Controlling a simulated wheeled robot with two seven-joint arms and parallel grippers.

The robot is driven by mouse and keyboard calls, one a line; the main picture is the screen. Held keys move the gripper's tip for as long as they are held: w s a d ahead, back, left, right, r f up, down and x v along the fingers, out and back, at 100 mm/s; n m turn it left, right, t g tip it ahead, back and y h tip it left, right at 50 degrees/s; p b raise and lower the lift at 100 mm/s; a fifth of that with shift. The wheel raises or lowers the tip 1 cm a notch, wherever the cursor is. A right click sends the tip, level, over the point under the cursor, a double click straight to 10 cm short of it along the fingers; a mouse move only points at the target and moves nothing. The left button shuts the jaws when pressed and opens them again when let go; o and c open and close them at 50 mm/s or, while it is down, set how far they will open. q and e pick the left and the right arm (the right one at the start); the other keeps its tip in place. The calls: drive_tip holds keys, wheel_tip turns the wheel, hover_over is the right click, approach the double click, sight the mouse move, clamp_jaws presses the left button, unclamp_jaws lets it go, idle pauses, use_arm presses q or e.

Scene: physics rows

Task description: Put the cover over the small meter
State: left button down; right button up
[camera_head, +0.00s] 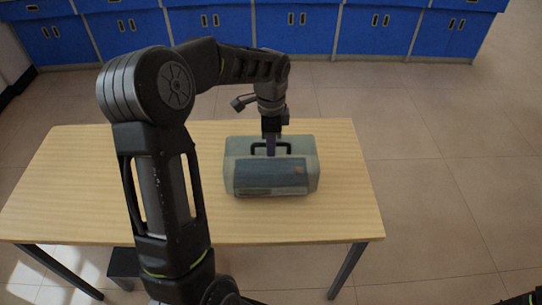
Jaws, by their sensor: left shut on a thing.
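A grey-green, box-shaped cover (240,147) with a black handle on top is at the middle right of the wooden table. Its front has a darker blue-grey panel with a small orange mark. My left gripper (271,148) points straight down from above and is shut on the handle. I cannot tell whether the cover rests on the table or hangs just above it. The small meter does not show as a separate thing; whether it is under or behind the cover is hidden. My right gripper is not in view.
The wooden table (75,190) is otherwise bare, with free room to the left and right of the cover. My left arm hides part of its middle. Blue cabinets (300,30) stand along the far wall beyond open tiled floor.

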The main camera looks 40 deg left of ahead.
use_arm(q)
drive_tip(key=shift+f, duration=0.2)
drive_tip(key=shift+f, duration=1.8)
drive_tip(key=shift+f, duration=0.4)
drive_tip(key=c, duration=1.5)
unclamp_jaws()
drive_tip(key=shift+o, duration=0.2)
